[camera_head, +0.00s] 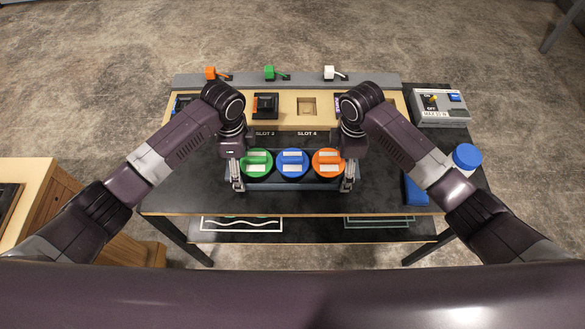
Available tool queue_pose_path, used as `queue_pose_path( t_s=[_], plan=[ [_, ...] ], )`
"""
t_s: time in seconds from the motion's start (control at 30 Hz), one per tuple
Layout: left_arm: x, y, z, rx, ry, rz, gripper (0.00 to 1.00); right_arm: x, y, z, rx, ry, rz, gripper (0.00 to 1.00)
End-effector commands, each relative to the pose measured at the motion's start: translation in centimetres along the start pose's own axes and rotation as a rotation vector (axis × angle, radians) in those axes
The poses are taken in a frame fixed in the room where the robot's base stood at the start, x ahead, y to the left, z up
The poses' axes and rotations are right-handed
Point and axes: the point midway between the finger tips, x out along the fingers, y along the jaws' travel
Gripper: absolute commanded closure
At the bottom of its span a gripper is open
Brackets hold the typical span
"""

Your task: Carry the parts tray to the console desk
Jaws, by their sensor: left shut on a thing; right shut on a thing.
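The parts tray (291,184) is a grey tray holding a green round part (257,163), a blue round part (292,163) and an orange round part (327,163) in a row. It is at the middle of the black console desk (390,203), in front of the console. I cannot tell whether it rests on the desk or hangs just above it. My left gripper (238,184) is shut on the tray's left end. My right gripper (347,184) is shut on its right end. My arms hide parts of the console.
The beige console (285,121) has slots and orange, green and white levers (270,73) behind it. A grey switch box (440,108), a white jar with a blue lid (467,158) and a blue object (415,191) stand on the right. A wooden cabinet (60,205) is at left.

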Motion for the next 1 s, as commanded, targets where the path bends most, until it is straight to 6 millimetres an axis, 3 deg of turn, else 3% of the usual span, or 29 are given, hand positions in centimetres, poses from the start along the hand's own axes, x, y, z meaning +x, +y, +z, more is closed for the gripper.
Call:
queue_pose_path(
  t_s=[0.37, 0.8, 1.0],
  plan=[
    [-0.7, 0.0, 0.0, 0.000, 0.000, 0.000, 0.52, -0.8, 0.1, 0.0, 0.001, 0.000, 0.002, 0.52],
    [-4.4, 0.0, 0.0, 0.000, 0.000, 0.000, 0.52, -4.4, 0.1, 0.0, 0.001, 0.000, 0.002, 0.52],
    [-5.1, 0.0, 0.0, 0.000, 0.000, 0.000, 0.52, -5.2, 0.1, 0.0, 0.001, 0.000, 0.002, 0.52]
  ],
)
